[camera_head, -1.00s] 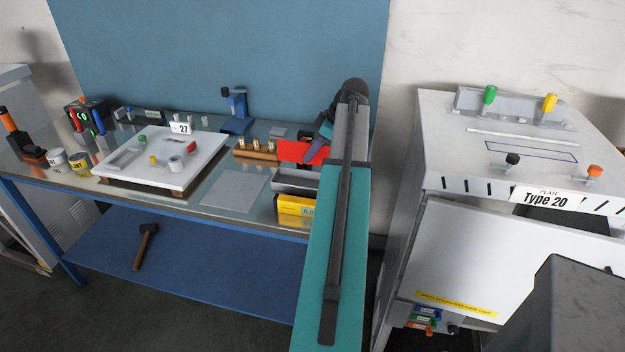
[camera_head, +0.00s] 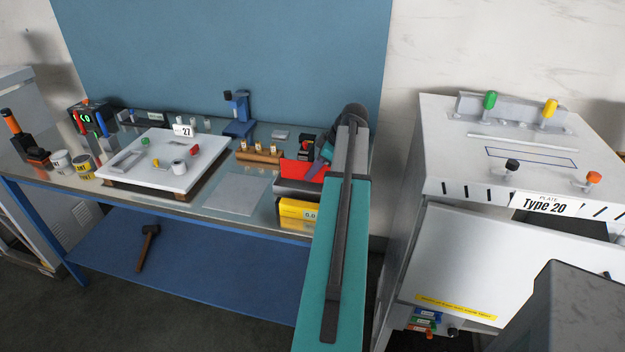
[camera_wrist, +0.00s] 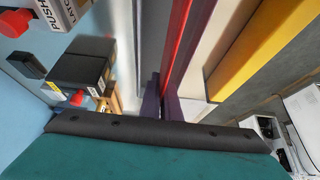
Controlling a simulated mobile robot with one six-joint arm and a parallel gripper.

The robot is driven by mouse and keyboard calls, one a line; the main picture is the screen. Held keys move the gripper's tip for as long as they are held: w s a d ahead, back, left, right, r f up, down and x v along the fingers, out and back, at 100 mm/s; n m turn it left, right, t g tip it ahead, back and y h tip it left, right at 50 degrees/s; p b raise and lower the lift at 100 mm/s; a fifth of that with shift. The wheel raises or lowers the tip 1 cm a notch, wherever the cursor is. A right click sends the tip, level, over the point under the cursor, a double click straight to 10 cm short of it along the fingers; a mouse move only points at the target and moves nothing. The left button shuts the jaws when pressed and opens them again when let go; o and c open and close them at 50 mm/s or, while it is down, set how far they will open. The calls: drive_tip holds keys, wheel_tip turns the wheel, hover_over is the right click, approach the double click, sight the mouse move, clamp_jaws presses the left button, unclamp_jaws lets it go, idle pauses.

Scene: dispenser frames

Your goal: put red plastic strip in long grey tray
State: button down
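The red plastic strip (camera_head: 303,170) stands on edge at the long grey tray (camera_head: 297,188) on the bench's right end. Its lower edge is hidden behind the tray's front wall. In the wrist view the strip (camera_wrist: 176,48) is a thin red line seen from above, between the tray's pale walls. My gripper (camera_head: 325,153) has dark purple fingers and is at the strip's right part. In the wrist view the gripper (camera_wrist: 163,104) is closed around the strip. Whether the strip touches the tray floor is hidden.
A yellow box (camera_head: 298,209) stands right in front of the tray. A wooden block with brass pieces (camera_head: 259,155) and a blue stand (camera_head: 238,115) are to the left and behind. A flat grey sheet (camera_head: 236,194) lies left of the tray. A white cabinet (camera_head: 520,170) stands at right.

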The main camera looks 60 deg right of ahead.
sight(312, 180)
drive_tip(key=shift+f+p, duration=0.4)
drive_tip(key=shift+f, duration=1.2)
drive_tip(key=shift+f, duration=0.15)
drive_tip(key=c, duration=2)
unclamp_jaws()
drive_tip(key=shift+r, duration=0.2)
drive_tip(key=b+v, duration=0.2)
drive_tip(key=v, duration=0.8)
drive_tip(key=shift+s+d+r, duration=0.15)
drive_tip(key=shift+r, duration=0.15)
drive_tip(key=shift+s+r+b, duration=0.3)
drive_tip(key=shift+r, duration=0.3)
drive_tip(key=shift+r, duration=0.1)
